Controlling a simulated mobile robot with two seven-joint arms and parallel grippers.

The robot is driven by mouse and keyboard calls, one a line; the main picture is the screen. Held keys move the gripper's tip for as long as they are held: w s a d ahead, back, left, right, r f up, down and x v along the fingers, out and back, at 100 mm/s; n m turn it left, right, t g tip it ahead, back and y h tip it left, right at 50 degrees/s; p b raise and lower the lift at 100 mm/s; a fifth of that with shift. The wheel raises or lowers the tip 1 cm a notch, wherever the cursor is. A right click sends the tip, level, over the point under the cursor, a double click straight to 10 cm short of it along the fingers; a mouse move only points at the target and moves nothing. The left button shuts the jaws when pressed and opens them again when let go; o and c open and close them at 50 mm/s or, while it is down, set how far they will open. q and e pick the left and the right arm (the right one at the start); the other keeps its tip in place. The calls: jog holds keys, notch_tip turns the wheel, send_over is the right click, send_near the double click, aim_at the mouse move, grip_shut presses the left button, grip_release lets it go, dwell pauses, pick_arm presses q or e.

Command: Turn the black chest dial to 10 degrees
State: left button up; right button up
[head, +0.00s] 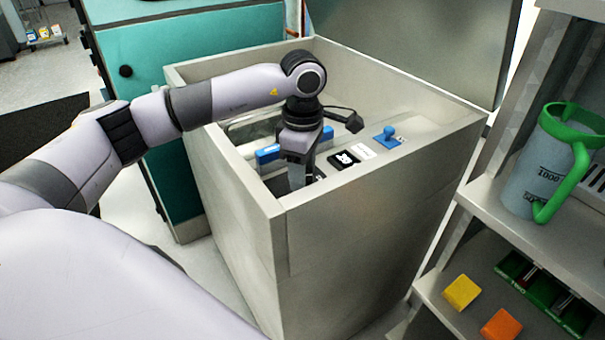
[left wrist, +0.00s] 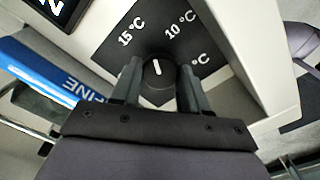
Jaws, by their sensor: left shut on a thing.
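The black chest dial (left wrist: 157,72) shows in the left wrist view, on a black plate (left wrist: 200,52) with white marks for 15 °C and 10 °C and a third mark partly hidden. The white line on the dial points up, between the 15 and the 10 marks. My left gripper (left wrist: 158,85) is shut on the dial, one finger at each side. In the head view my left gripper (head: 297,175) reaches down into the open grey chest (head: 350,225) and hides the dial. My right gripper is not in view.
Inside the chest are a blue bar (head: 268,154), a black display (head: 344,160) and a blue knob (head: 386,135). The chest lid (head: 420,40) stands open behind. A shelf at right holds a jug with a green handle (head: 550,160), a yellow block (head: 461,292) and an orange block (head: 501,325).

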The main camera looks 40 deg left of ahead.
pick_arm(q)
jog(key=m+b, duration=0.1)
jog(key=m, duration=0.1)
jog(key=shift+w+m, duration=0.1)
jog(key=shift+m, duration=0.3)
jog(key=m, duration=0.2)
jog(key=shift+r+m, duration=0.1)
jog(key=shift+m, duration=0.2)
jog(key=shift+m+b, duration=0.55)
jog(key=shift+m, duration=0.65)
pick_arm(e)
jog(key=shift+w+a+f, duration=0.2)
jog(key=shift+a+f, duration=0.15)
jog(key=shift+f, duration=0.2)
pick_arm(q)
jog(key=shift+m, duration=0.3)
jog(key=o, duration=1)
jog(key=shift+o, duration=0.2)
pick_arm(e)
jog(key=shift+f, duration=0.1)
